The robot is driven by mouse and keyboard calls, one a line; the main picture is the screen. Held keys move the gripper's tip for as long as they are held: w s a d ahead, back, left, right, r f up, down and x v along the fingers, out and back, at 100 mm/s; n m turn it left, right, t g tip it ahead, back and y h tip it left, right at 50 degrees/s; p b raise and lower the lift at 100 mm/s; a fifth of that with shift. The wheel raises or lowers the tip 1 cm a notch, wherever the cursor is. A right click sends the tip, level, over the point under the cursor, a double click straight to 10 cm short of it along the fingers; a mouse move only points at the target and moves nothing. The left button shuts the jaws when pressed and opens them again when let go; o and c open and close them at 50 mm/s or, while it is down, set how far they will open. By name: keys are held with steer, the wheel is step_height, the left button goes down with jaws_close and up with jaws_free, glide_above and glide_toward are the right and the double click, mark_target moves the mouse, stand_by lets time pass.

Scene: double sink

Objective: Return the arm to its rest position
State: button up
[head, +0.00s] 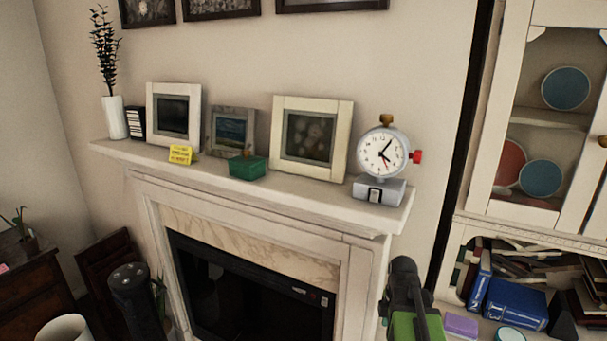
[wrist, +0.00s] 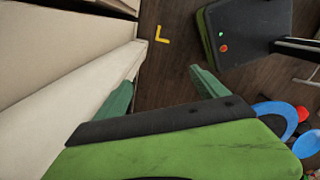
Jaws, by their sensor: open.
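My gripper (wrist: 162,90) shows in the wrist view with its two green fingers spread apart. Nothing is between them; dark wooden floor shows beyond. In the head view a green and black part of my arm (head: 408,305) shows at the bottom, right of the fireplace and below the mantel's right end. The fingers cannot be made out in that view.
The white mantel (head: 290,193) bears picture frames, a green box (head: 247,168), a yellow note (head: 181,154) and a clock (head: 383,154) on a grey base. A cabinet with shelves (head: 535,225) stands right. Pale panelling (wrist: 60,60) is close left in the wrist view.

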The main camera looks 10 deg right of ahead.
steer(key=s+a+m, duration=0.1)
steer(key=a+m, duration=1.4)
steer(key=a, duration=0.2)
steer(key=shift+a+m, duration=0.4)
